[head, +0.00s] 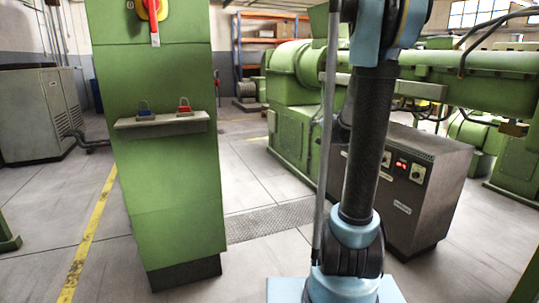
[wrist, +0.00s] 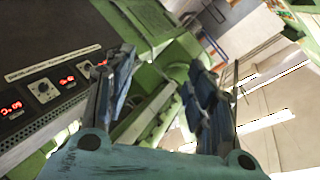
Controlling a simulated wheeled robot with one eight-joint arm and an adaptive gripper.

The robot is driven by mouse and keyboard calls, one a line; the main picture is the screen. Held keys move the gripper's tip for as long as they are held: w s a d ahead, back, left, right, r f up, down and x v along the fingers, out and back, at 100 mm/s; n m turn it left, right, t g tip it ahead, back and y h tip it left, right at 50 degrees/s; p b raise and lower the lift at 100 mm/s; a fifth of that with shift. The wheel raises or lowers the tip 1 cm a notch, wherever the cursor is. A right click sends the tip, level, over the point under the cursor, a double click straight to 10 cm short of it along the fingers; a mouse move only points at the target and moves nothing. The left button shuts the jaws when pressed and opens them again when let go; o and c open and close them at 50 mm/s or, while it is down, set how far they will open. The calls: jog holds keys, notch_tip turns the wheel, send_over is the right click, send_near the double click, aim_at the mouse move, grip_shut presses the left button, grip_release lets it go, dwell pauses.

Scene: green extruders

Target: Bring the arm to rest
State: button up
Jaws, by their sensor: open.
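My arm (head: 363,150) stands nearly upright in the head view, right of centre, and its upper part runs out of the top of the picture. My gripper (wrist: 160,78) shows in the wrist view with its two dark, blue-edged fingers spread apart. It is open, and nothing is between the fingers. The gripper itself is outside the head view. The wrist view is tilted, with a dark control panel with red displays (wrist: 66,82) at left and green machinery behind the fingers.
A green cabinet (head: 160,200) at left carries a small shelf (head: 165,127) with a blue padlock (head: 146,114) and a red padlock (head: 184,105). A dark control box (head: 420,190) and green extruders (head: 290,110) stand behind my arm. Floor (head: 40,215) left of the cabinet is clear.

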jog(key=s+a+f+n+g, duration=0.1)
jog(key=s+f+n+g, duration=0.2)
jog(key=s, duration=1.2)
jog(key=s+a+f+n+g+h, duration=0.1)
jog(key=s+f+n+g, duration=0.3)
jog(key=s+f, duration=0.4)
jog(key=s+a+f+n+g, duration=0.2)
jog(key=s+f, duration=0.4)
jog(key=s, duration=1.5)
jog(key=n+g, duration=0.1)
jog(key=g, duration=0.1)
jog(key=shift+s+a+f+n+g, duration=0.15)
jog(key=shift+s+a+n+g, duration=0.15)
jog(key=shift+s+a+g, duration=0.1)
jog(key=shift+w+f, duration=0.2)
jog(key=shift+w, duration=0.3)
jog(key=shift+d, duration=0.15)
